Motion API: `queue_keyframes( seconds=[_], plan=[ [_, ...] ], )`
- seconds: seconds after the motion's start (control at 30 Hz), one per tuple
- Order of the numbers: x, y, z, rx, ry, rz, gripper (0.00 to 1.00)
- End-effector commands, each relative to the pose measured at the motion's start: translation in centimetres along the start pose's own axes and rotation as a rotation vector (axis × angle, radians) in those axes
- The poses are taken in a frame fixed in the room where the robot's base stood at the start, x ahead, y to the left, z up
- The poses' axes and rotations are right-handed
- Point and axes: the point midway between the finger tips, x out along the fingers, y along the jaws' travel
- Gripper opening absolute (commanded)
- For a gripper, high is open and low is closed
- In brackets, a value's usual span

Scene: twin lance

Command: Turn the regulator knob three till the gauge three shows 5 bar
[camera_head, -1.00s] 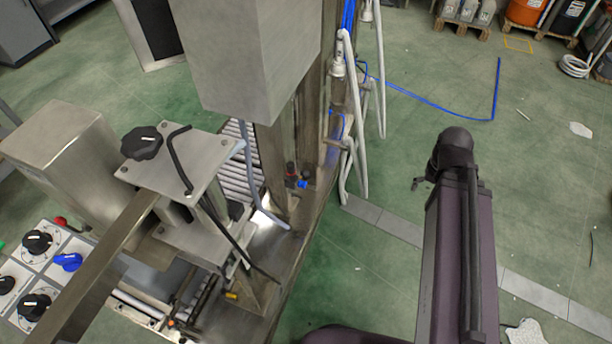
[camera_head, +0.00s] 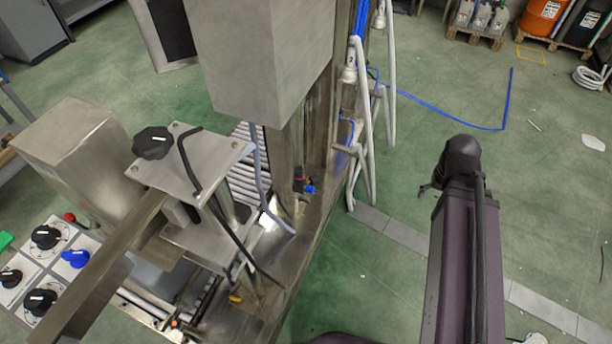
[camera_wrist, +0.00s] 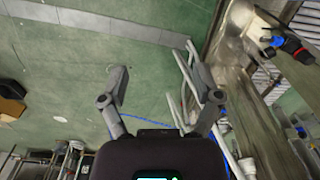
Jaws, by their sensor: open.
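My gripper (camera_wrist: 161,76) is open and empty in the wrist view, its two fingers spread above the green floor. In the head view my arm points away at the right, apart from the machine. A small red, black and blue fitting (camera_head: 304,183) sits low on the machine's metal frame; I cannot tell whether it is a regulator. In the wrist view, a blue and black knob-like part (camera_wrist: 272,42) and a red-tipped black part (camera_wrist: 299,51) show at upper right, beyond my right finger. No gauge is readable, and I cannot tell which part is regulator knob three.
A panel with black knobs (camera_head: 46,236) and a blue knob (camera_head: 75,258) is at left. A black star knob (camera_head: 152,142) tops a metal plate. White hoses (camera_head: 364,110) hang beside the frame.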

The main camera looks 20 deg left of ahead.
Motion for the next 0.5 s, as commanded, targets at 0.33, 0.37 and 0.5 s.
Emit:
queue_keyframes(
  seconds=[0.33, 0.37, 0.5],
  plan=[
    [3.3, -8.2, -6.5, -0.376, 0.053, -0.085, 0.82],
    [3.6, -9.4, -7.1, -0.422, 0.060, -0.095, 0.82],
    [5.0, -14.8, -9.7, -0.637, 0.099, -0.142, 0.82]
  ],
)
